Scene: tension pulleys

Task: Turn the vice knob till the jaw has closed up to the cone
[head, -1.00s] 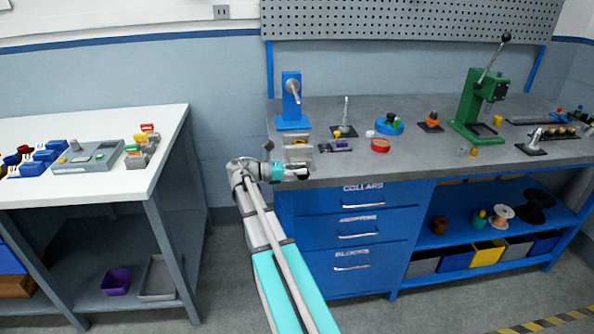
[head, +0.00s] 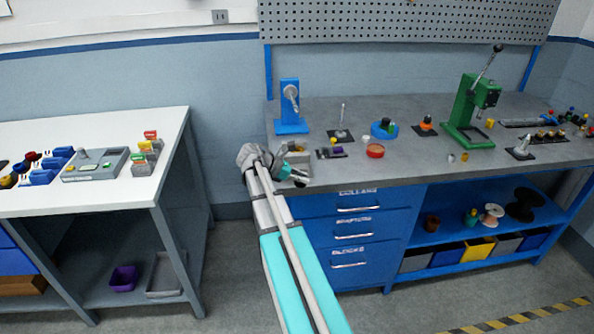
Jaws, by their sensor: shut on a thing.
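The grey vice (head: 300,158) stands at the front left edge of the grey workbench, below the blue stand. My gripper (head: 300,179) is at the vice's front, past the bench edge, and its wrist slants down to the right. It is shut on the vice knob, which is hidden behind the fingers. The cone and the gap to the jaw are too small and too covered by my wrist to make out.
A blue stand (head: 291,108) rises behind the vice. A dark tray with small parts (head: 331,153) lies close to its right, and a red dish (head: 375,150) is farther right. Drawers (head: 350,228) are below the bench. A white table (head: 95,185) stands at the left.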

